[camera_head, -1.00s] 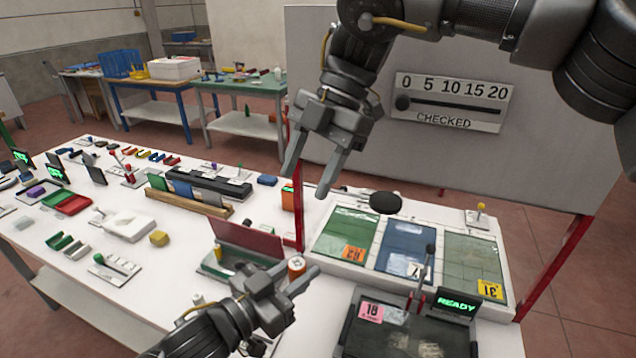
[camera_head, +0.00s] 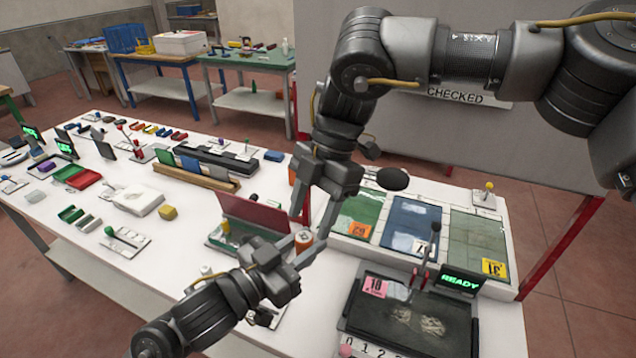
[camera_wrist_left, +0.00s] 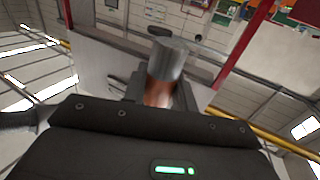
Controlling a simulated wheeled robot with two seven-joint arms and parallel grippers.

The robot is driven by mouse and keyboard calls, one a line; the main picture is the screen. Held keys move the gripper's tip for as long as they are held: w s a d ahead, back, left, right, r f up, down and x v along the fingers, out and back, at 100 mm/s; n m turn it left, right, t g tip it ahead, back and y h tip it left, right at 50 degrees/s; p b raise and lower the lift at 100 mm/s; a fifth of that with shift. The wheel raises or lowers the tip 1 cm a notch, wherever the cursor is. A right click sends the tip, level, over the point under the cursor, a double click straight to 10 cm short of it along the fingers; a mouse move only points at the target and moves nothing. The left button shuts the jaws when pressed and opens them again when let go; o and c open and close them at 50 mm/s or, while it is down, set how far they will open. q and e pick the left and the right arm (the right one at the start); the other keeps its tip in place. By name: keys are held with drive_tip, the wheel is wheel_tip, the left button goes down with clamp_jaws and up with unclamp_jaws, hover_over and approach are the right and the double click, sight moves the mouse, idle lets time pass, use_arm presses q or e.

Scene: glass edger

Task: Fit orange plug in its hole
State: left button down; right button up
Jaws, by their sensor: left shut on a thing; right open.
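The plug (camera_head: 303,240) is small and round, with an orange side and a pale top. My left gripper (camera_head: 303,249) is shut on it and holds it above the table's front part. In the left wrist view the plug (camera_wrist_left: 160,92) shows coppery orange between the fingers, with a grey cylindrical shape at its far end. My right gripper (camera_head: 309,222) is open, pointing down, with its fingertips close above and around the plug. I cannot tell whether they touch it. I cannot make out the plug's hole.
A red-brown upright panel (camera_head: 254,214) stands just behind my left gripper. A black-topped station (camera_head: 385,335) with a lever and READY display (camera_head: 460,281) is at right front. Green and blue panels (camera_head: 411,224) lie behind it. Several small items crowd the white table (camera_head: 90,235).

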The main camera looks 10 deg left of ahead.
drive_tip(key=shift+x, duration=1.3)
drive_tip(key=shift+c, duration=0.2)
drive_tip(key=c, duration=0.9)
use_arm(q)
drive_tip(key=c, duration=1.6)
unclamp_jaws()
use_arm(e)
clamp_jaws()
use_arm(q)
drive_tip(key=o, duration=0.6)
drive_tip(key=shift+c, duration=0.2)
